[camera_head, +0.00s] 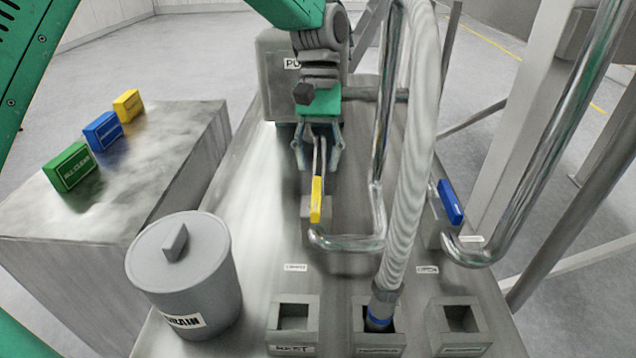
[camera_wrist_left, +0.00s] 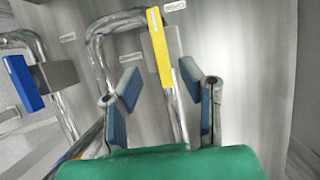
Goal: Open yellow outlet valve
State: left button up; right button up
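The yellow outlet valve handle (camera_head: 316,199) stands beside a bent steel pipe at the middle of the metal bench. My left gripper (camera_head: 319,165) reaches in from the top of the head view. Its fingers are apart, one on each side of the lever, just behind the yellow grip. The left wrist view shows the open blue-padded fingers (camera_wrist_left: 160,84) with gaps on both sides of the lever. My right gripper is not in view.
A blue valve handle (camera_head: 451,202) is on the right pipe. A ribbed hose (camera_head: 412,150) and steel pipes rise close to the right of my gripper. A grey lidded drain pot (camera_head: 187,270) stands at front left. Green, blue and yellow blocks lie on the left table (camera_head: 150,175).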

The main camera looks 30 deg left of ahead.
pick_arm(q)
jog(key=v, duration=0.6)
jog(key=shift+w+f, duration=0.1)
dwell(0.3)
